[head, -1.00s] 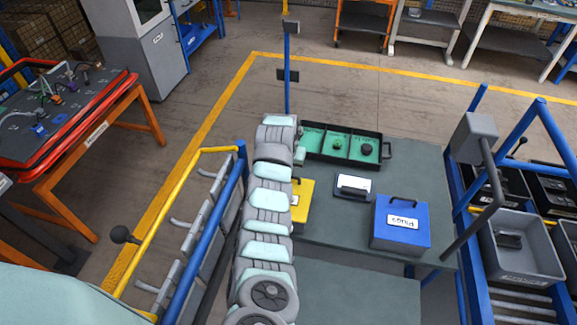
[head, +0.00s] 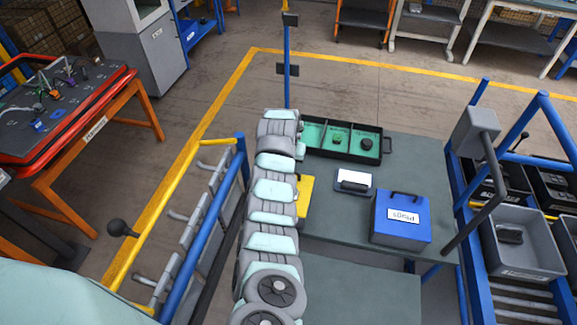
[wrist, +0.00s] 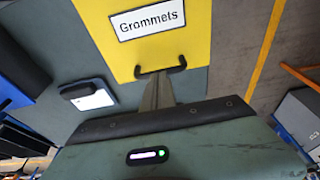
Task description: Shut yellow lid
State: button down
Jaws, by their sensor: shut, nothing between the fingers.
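The yellow lid (wrist: 195,45) fills the upper middle of the wrist view, with a white "Grommets" label and a dark handle (wrist: 160,71) at its near edge. In the head view the yellow box (head: 305,197) is mostly hidden behind my arm. My gripper (wrist: 158,80) is shut and empty, its narrow grey fingers pointing at the handle. The fingertips overlap the handle in the picture; I cannot tell whether they touch it. How far the lid stands open is not clear. In the head view the fingers are hidden.
A blue box (head: 400,217) with a label and handle stands right on the grey table (head: 345,270). A small white-and-black item (head: 353,182) lies between the boxes. A black tray with green compartments (head: 340,153) is behind. Grey bins (head: 523,245) and blue rails are at right.

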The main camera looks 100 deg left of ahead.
jog(key=a+v, duration=0.3)
jog(key=v, duration=1)
jog(key=shift+w+d+r+b, duration=0.15)
jog(key=shift+d+r+b, duration=0.25)
jog(key=shift+r, duration=0.05)
